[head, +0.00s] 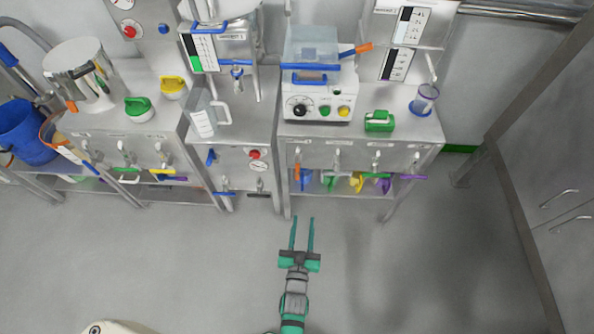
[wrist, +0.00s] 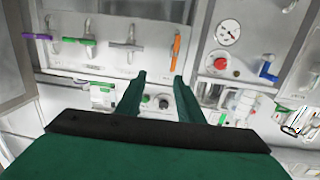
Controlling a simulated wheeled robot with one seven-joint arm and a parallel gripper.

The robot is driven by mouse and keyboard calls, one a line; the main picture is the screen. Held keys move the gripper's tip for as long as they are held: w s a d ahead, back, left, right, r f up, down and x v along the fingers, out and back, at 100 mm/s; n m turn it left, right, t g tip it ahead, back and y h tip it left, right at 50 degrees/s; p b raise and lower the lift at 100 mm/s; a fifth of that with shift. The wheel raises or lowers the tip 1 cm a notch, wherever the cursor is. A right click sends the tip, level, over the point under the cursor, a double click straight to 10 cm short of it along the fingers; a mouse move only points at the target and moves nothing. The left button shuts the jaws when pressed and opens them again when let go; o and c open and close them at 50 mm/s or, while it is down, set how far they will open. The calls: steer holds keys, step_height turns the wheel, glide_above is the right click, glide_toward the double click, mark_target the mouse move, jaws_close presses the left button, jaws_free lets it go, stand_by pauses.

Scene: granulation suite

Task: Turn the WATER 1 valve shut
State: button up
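My gripper (head: 302,219) is open and empty, with two teal fingers apart, in front of the right bench. It also shows in the wrist view (wrist: 160,78), its fingers pointing at the bench front. The right bench's front carries a row of valves, including one with an orange handle (head: 298,172) that also shows in the wrist view (wrist: 177,52). A green handle (wrist: 80,41) and a purple handle (wrist: 40,36) are in that row too. No finger visibly touches a valve. The labels are too small to read, so I cannot tell which valve is WATER 1.
The middle panel has a gauge (wrist: 228,34), a red knob (wrist: 220,64) and a blue handle (wrist: 267,70). The left bench (head: 110,145) has more valves. A blue bucket (head: 26,132) stands far left. The floor (head: 400,270) in front is clear; a cabinet (head: 545,150) bounds the right.

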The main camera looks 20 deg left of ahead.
steer(key=y, duration=0.1)
glide_toward(297, 172)
steer(key=shift+n, duration=0.4)
steer(key=x, duration=1)
steer(key=shift+w, duration=0.35)
steer(key=shift+c, duration=0.7)
jaws_close()
